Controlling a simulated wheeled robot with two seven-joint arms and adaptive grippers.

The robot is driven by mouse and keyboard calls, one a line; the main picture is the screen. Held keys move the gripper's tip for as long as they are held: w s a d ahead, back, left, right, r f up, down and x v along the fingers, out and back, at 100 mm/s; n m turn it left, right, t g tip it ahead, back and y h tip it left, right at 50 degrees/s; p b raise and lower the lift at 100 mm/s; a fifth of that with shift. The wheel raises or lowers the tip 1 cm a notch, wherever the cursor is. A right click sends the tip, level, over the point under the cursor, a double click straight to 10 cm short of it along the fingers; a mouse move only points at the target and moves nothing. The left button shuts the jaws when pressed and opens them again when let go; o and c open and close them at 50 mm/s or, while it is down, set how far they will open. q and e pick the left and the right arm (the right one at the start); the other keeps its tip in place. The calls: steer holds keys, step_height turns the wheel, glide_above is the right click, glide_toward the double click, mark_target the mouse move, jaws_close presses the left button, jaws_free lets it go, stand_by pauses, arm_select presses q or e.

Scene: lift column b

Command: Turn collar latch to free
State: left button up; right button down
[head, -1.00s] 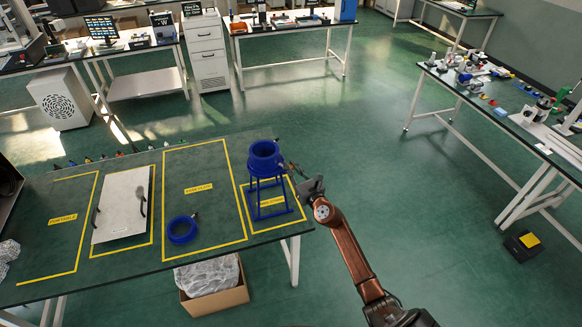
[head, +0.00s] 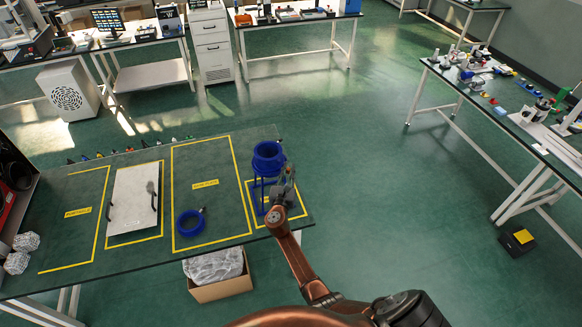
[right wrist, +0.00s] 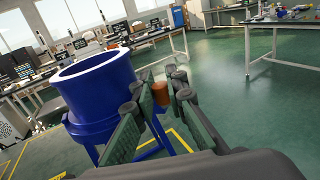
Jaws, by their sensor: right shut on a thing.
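A blue collar (head: 268,156) sits on top of a blue stand (head: 257,195) at the right end of the dark bench. In the right wrist view the collar (right wrist: 95,85) shows large at the left, with an open top. A copper-coloured latch knob (right wrist: 160,93) is at the collar's right side, between my right gripper's fingertips. My right gripper (head: 282,180) is at the right side of the collar. In the right wrist view the gripper (right wrist: 157,98) is shut on the latch knob. In the head view the gripper hides the latch. My left gripper is not in view.
A loose blue ring (head: 190,222) lies on the bench (head: 150,250) left of the stand. A pale panel with handles (head: 130,205) lies further left. A cardboard box (head: 220,287) stands on the floor below.

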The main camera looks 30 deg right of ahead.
steer(key=shift+w+a+m+g+h+b, duration=0.35)
steer(key=shift+m+g+h+b, duration=0.7)
steer(key=shift+m+g+b, duration=1.1)
steer(key=shift+w+a+m+g+h+b, duration=0.25)
steer(key=shift+m+g+h+b, duration=0.8)
steer(key=shift+b, duration=1.95)
steer(key=shift+w+a+m+g+h+b, duration=0.35)
steer(key=shift+m+g+h+b, duration=0.75)
steer(key=shift+g+b, duration=1.45)
steer(key=shift+s+r, duration=0.1)
steer(key=c, duration=1.9)
jaws_free()
steer(key=shift+a, duration=0.1)
steer(key=s+a, duration=0.1)
steer(key=a, duration=1.1)
steer(key=shift+s, duration=0.35)
steer(key=shift+d, duration=0.1)
